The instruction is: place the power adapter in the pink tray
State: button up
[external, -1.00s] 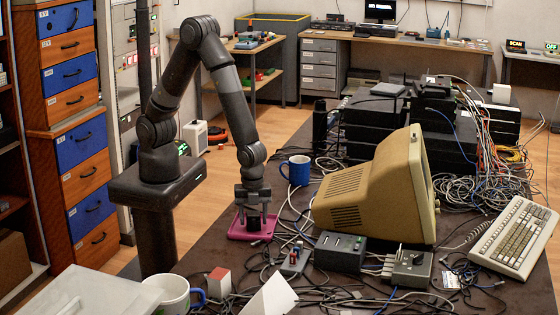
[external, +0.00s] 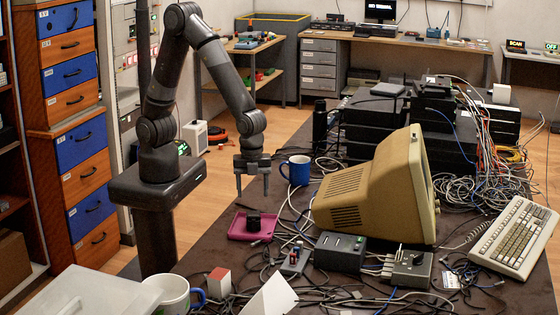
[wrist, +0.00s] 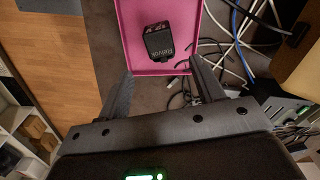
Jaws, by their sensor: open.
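The black power adapter (external: 253,222) rests in the pink tray (external: 237,234) on the dark table. In the wrist view the adapter (wrist: 158,41) lies inside the tray, near its side closest to the gripper, with the tray floor (wrist: 136,56) bare around it. My gripper (external: 253,194) is above the tray and apart from the adapter. Its two fingers are spread with nothing between them, as the wrist view of the gripper (wrist: 161,82) also shows.
A blue mug (external: 297,170) stands behind and right of the tray. Loose cables (external: 300,210) lie right of the tray. Bare table lies left of the tray.

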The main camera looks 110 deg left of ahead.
jog(key=s+a+r+n+t, duration=0.1)
jog(key=s+a+r+n, duration=0.25)
jog(key=r, duration=0.45)
jog(key=s+a+r+n+t, duration=0.25)
jog(key=a+r, duration=0.25)
jog(key=r, duration=0.3)
jog(key=s+a+r+n+t, duration=0.1)
jog(key=s+a+r+n, duration=0.1)
jog(key=s, duration=0.3)
jog(key=s+a+r+n+t, duration=0.1)
jog(key=s+a+r+n, duration=0.2)
jog(key=s+r+n, duration=0.1)
jog(key=shift+s+a+r+n, duration=0.25)
jog(key=shift+s+n, duration=0.45)
jog(key=shift+s, duration=0.3)
